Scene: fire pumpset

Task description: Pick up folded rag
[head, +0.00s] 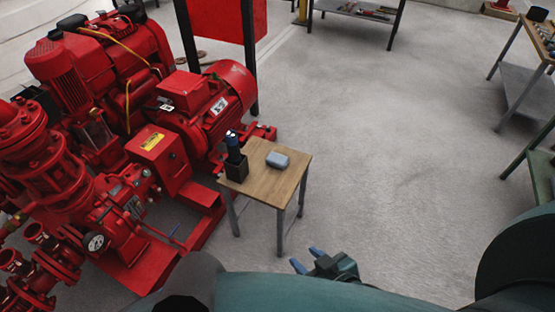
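A small wooden-topped table (264,188) with grey legs stands in the middle. A pale blue-grey, rounded bundle that looks like the folded rag (277,160) lies on its top, toward the back right. My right gripper (306,258) shows at the bottom centre, in front of and lower in the picture than the table. Its two blue fingertips are apart, with nothing seen between them. It is clear of the table and the rag. My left gripper is not in view.
A dark holder with a dark blue-topped item (236,163) stands on the table, left of the rag. A red pumpset (150,130) fills the left, close to the table. Workbenches (525,65) stand at the far right. The grey floor (400,140) between is free.

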